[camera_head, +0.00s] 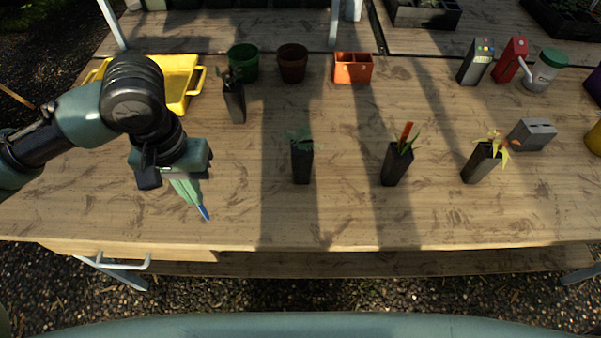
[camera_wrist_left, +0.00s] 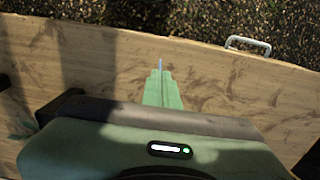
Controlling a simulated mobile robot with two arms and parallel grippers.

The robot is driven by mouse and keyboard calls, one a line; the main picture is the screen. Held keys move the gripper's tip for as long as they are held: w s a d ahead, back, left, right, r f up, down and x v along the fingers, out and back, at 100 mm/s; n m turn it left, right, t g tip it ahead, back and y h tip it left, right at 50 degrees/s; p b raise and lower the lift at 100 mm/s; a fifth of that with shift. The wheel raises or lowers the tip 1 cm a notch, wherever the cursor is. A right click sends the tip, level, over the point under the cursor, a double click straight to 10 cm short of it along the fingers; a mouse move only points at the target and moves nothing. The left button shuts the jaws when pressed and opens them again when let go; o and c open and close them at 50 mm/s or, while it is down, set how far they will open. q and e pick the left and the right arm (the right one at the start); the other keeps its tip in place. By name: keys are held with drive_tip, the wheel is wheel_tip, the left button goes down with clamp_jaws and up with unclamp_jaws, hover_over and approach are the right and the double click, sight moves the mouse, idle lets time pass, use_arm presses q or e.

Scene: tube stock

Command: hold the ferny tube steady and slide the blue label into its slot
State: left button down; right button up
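The blue label (camera_head: 204,212) is a small blue strip pinched at the fingertips of my left gripper (camera_head: 197,203). It points down and forward above the front left of the bench, and its thin end shows in the left wrist view (camera_wrist_left: 161,63) beyond the closed green fingers (camera_wrist_left: 161,88). The tube with feathery green leaves, which looks like the ferny tube (camera_head: 303,162), stands upright on the bench, to the right of my left gripper and apart from it. I cannot make out its slot. My right gripper is not in view.
A dark tube (camera_head: 235,104) with a plant stands behind. Two tubes, one with an orange strip (camera_head: 397,165) and one with yellow leaves (camera_head: 481,163), stand to the right. A yellow tray (camera_head: 196,89), pots and a grey block (camera_head: 532,135) are also there. The front of the bench is clear.

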use_arm(q)
drive_tip(key=shift+w+f, duration=0.1)
drive_tip(key=shift+f, duration=0.1)
drive_tip(key=shift+w+d+r, duration=0.1)
drive_tip(key=shift+d, duration=0.2)
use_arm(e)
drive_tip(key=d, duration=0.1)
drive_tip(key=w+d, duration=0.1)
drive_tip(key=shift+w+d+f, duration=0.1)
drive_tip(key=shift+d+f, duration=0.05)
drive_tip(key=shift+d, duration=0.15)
